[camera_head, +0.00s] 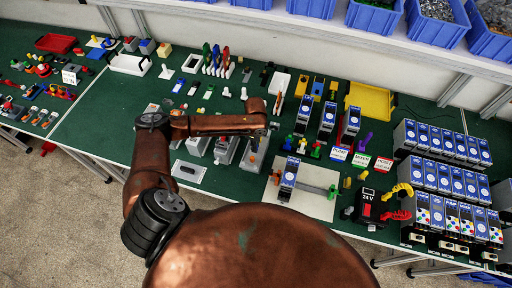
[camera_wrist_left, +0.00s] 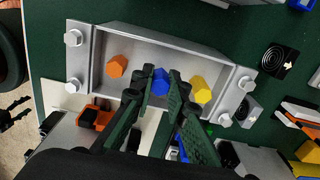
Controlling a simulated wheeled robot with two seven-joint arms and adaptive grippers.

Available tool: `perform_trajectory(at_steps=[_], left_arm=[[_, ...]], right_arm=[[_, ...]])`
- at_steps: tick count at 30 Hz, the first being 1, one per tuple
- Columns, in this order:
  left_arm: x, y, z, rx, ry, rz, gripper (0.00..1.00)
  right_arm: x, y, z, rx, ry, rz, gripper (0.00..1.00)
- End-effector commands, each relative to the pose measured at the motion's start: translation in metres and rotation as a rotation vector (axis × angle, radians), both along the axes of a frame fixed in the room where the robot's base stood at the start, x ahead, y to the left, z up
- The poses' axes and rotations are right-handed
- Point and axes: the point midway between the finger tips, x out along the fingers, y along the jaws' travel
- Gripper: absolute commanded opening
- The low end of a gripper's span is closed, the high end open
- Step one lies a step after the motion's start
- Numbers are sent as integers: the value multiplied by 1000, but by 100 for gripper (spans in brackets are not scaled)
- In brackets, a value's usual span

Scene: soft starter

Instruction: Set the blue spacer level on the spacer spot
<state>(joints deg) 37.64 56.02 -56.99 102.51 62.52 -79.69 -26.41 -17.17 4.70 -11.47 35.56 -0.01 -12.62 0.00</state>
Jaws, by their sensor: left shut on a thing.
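The blue spacer (camera_wrist_left: 160,79) is a hexagonal piece in the left wrist view, seen between the tips of my left gripper (camera_wrist_left: 161,92). The fingers are shut on it, over a grey metal box (camera_wrist_left: 150,38) with bolted flanges. An orange hexagonal spacer (camera_wrist_left: 115,66) stands in the box to its left and a yellow one (camera_wrist_left: 201,90) to its right. Whether the blue spacer touches the box floor I cannot tell. In the head view the left gripper (camera_head: 256,147) points down among grey housings, partly hidden by my arm. I cannot make out the spacer spot. My right gripper is not in view.
Grey housings (camera_head: 226,149) crowd the bench beside the gripper. A flat grey plate (camera_head: 190,172) lies left of them. A pale board (camera_head: 315,205) with a blue-and-white module (camera_head: 288,178) lies to the right. Green bench surface (camera_head: 110,105) is free at the left.

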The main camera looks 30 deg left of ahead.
Motion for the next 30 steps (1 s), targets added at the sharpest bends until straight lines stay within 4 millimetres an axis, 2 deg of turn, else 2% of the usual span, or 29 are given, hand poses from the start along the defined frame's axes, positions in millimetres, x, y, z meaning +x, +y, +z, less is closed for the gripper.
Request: perform_trajectory(at_steps=[30], left_arm=[[0,0,-9,0,0,0,3]], right_arm=[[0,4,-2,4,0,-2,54]])
